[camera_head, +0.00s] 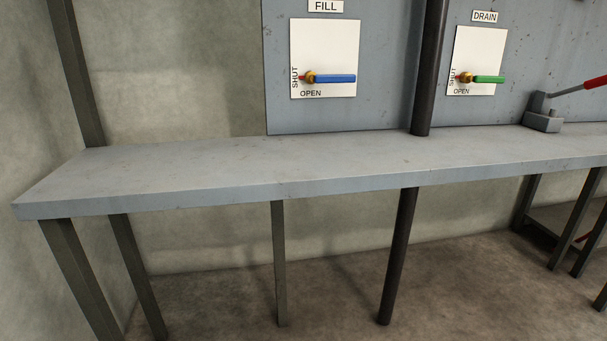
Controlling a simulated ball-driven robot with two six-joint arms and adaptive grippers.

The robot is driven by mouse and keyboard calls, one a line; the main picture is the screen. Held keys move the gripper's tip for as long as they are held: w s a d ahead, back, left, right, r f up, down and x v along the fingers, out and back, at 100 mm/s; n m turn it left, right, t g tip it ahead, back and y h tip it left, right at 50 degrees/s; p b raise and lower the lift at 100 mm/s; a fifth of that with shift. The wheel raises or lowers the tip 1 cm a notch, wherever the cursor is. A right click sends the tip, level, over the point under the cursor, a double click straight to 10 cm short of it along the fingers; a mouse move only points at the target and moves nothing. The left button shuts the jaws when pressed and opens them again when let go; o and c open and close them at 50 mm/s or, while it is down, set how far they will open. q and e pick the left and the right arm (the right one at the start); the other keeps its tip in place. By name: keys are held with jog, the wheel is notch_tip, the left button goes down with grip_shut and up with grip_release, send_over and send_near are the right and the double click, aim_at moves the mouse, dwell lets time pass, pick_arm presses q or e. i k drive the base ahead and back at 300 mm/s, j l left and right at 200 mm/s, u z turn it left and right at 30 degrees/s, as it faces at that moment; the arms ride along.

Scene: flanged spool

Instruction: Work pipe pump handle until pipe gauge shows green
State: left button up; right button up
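A grey hand pump (541,112) stands on the bench at the right. Its pump handle (593,83) has a red grip that runs up and right out of the frame. No gauge shows in this view. On the wall panel, a blue valve lever (334,78) lies horizontal under a FILL label. A green valve lever (488,79) lies horizontal under a DRAIN label. Both plates are marked SHUT and OPEN. Neither of my grippers is in view.
A dark vertical pipe (431,70) stands in front of the panel, between the two valves, and continues below the bench (398,260). Floor in front is clear.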

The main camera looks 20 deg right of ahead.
aim_at(594, 82)
jog(key=z, duration=2.15)
jog(key=i+l+u, duration=0.35)
jog(key=i, duration=0.35)
jog(key=i+l+u, duration=0.35)
jog(key=i+l, duration=0.3)
jog(key=i+l+u, duration=0.35)
jog(key=i+l, duration=0.2)
jog(key=l, duration=0.25)
